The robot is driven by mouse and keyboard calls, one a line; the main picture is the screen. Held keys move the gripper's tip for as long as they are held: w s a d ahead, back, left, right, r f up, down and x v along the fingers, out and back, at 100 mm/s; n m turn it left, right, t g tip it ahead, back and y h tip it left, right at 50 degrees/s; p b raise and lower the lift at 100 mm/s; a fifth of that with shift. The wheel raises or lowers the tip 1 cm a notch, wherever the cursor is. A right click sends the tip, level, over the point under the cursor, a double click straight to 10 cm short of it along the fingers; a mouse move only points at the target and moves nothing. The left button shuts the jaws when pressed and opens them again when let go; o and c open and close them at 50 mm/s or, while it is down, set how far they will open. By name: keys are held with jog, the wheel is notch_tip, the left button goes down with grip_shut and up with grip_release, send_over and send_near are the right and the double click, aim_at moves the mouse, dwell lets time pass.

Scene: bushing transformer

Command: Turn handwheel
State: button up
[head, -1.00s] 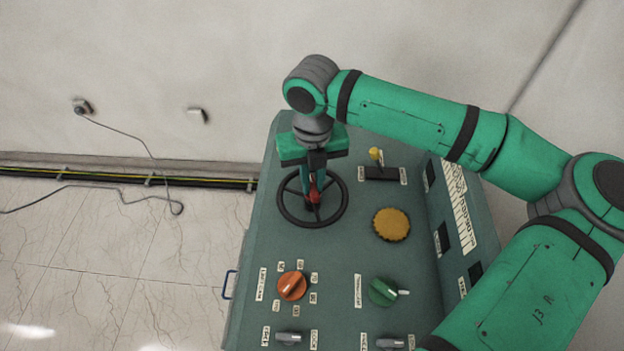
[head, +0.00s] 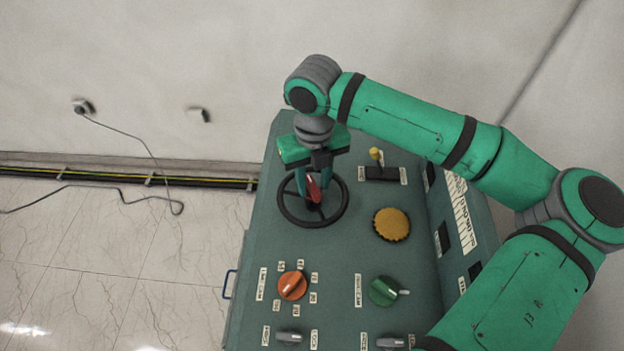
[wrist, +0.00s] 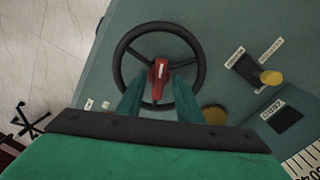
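The handwheel (head: 282,208) is a dark, spoked ring lying on the teal console at its far left. In the wrist view the handwheel (wrist: 201,66) fills the upper middle, with a red piece (wrist: 159,73) at its centre. My gripper (head: 310,190) points down over the wheel's middle. In the wrist view the two green fingers of my gripper (wrist: 158,92) stand apart, one on each side of the red piece, with gaps showing. Whether the fingertips touch the wheel or spokes is unclear. The fingers partly cover the near rim.
A yellow-tipped lever (head: 376,155) and a yellow round knob (head: 391,224) stand right of the wheel. Orange (head: 292,286) and green (head: 383,291) knobs sit nearer. A raised panel edges the console's right. My arm reaches over from the right.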

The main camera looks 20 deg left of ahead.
aim_at(313, 186)
jog(key=shift+a+r, duration=0.1)
notch_tip(313, 186, up, 11)
jog(key=shift+f, duration=0.2)
dwell(0.5)
jog(key=shift+s, duration=0.1)
